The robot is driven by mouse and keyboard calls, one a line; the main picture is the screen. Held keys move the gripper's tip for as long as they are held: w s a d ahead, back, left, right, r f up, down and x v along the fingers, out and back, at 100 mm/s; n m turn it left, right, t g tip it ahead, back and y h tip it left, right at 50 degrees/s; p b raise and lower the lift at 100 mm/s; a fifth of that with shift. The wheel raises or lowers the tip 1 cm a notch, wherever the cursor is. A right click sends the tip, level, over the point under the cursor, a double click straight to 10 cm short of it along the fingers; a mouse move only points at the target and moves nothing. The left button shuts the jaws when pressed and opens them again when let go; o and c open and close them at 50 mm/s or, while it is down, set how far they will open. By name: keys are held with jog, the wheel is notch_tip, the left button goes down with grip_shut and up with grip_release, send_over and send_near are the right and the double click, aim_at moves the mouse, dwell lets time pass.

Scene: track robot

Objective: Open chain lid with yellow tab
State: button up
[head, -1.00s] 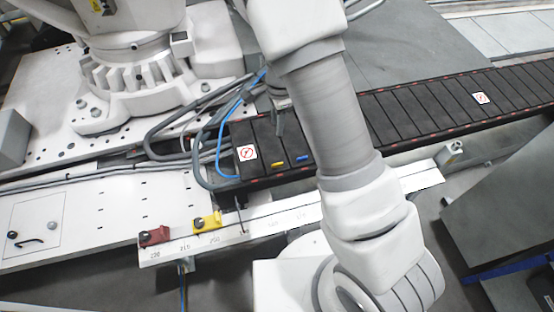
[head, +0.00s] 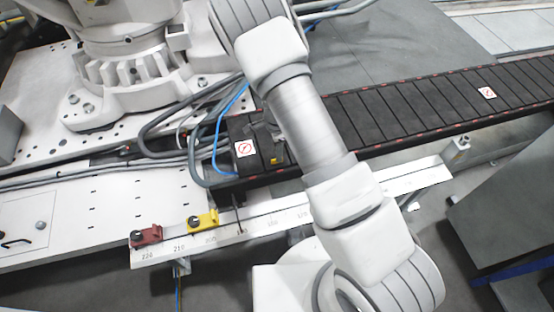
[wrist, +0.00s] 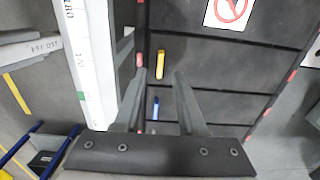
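The dark chain (head: 385,115) runs across the head view, its lids side by side. The yellow tab (head: 279,160) is on a lid near the chain's left end, partly hidden by my gripper. In the wrist view the yellow tab (wrist: 160,64) lies just beyond the gap between the fingertips of my gripper (wrist: 159,76). My gripper is open, with nothing between its fingers. A blue tab (wrist: 155,108) on the neighbouring lid shows through the gap between the fingers. In the head view my arm hides the blue tab.
A white ruled rail (head: 290,218) runs along the chain's near side, bearing a red block (head: 146,236) and a yellow block (head: 202,221). Hoses and a blue cable (head: 222,125) bend near the chain's left end. A prohibition sticker (wrist: 230,12) marks one lid.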

jog(key=shift+f+b, duration=0.5)
jog(key=shift+f, duration=1.4)
grip_shut()
